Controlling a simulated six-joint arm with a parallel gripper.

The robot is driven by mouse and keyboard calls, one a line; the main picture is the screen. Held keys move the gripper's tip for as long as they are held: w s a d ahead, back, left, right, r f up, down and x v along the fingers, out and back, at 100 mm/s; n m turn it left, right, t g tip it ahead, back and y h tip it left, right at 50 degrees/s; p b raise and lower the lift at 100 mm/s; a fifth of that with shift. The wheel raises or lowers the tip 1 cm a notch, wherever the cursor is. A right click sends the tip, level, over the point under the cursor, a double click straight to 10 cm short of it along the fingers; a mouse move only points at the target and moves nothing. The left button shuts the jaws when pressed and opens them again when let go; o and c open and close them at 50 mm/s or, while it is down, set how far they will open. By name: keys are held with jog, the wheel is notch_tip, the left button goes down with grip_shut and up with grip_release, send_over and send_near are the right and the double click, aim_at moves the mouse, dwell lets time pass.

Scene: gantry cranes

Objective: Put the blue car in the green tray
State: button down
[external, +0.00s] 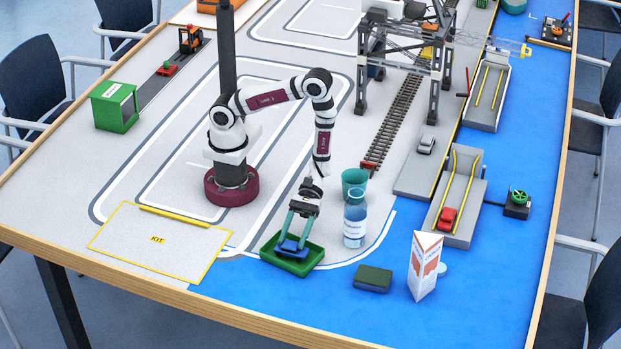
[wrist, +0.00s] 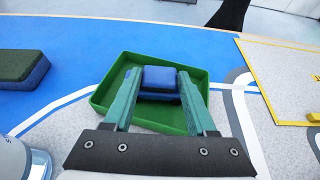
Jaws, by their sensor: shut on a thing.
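The blue car (wrist: 160,79) is between the fingertips of my gripper (wrist: 157,90), which is shut on it. The green tray (wrist: 110,78) lies under and around the car in the wrist view. In the external view my gripper (external: 296,240) points down into the green tray (external: 312,262), with the blue car (external: 290,247) low within the tray's rim. I cannot tell whether the car touches the tray floor. The fingers hide the car's sides.
A water bottle (external: 355,222) and a teal cup (external: 354,180) stand right of the tray. A dark green-topped block (external: 373,279) and a carton (external: 425,265) stand further right. The yellow-outlined KIT area (external: 158,240) to the left is clear.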

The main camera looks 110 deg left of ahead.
jog(key=shift+f, duration=0.25)
jog(key=shift+f, duration=0.1)
jog(key=shift+c, duration=1)
grip_release()
